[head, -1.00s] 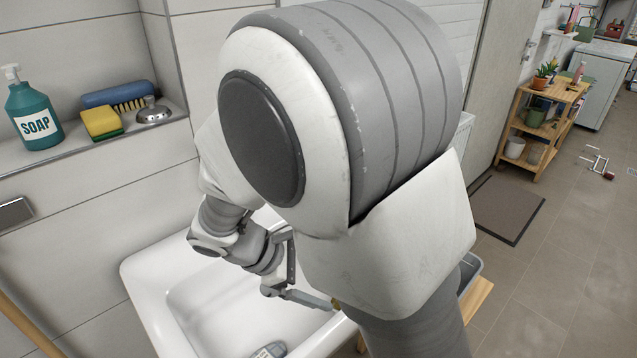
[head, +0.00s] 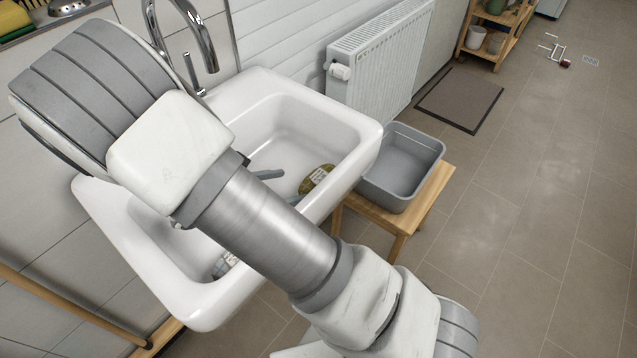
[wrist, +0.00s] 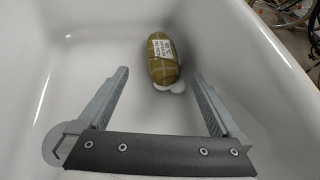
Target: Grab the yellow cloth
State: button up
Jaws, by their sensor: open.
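The yellow cloth (head: 317,179) is an olive-yellow, rolled bundle with a white label. It lies in the white sink (head: 345,128), near the right end. In the wrist view the cloth (wrist: 162,56) lies ahead of my gripper (wrist: 160,75), roughly centred between the finger lines and mostly beyond the tips. My gripper is open and empty. In the head view my gripper (head: 284,187) is partly hidden behind my arm, with its fingers pointing toward the cloth. A small white thing (wrist: 175,86) shows at the cloth's near end.
The sink walls surround the cloth. A tall faucet (head: 205,45) stands at the back. A grey basin (head: 410,160) sits on a wooden stool (head: 425,205) right of the sink. A labelled item (head: 222,264) lies at the sink's front left. Floor on the right is mostly clear.

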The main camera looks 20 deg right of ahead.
aim_at(312, 181)
jog(key=b+x, duration=0.2)
jog(key=x, duration=0.7)
jog(key=shift+s+d+r, duration=0.1)
jog(key=shift+s, duration=0.1)
jog(key=c, duration=1.4)
jog(key=shift+r, duration=0.15)
jog(key=shift+c, duration=0.2)
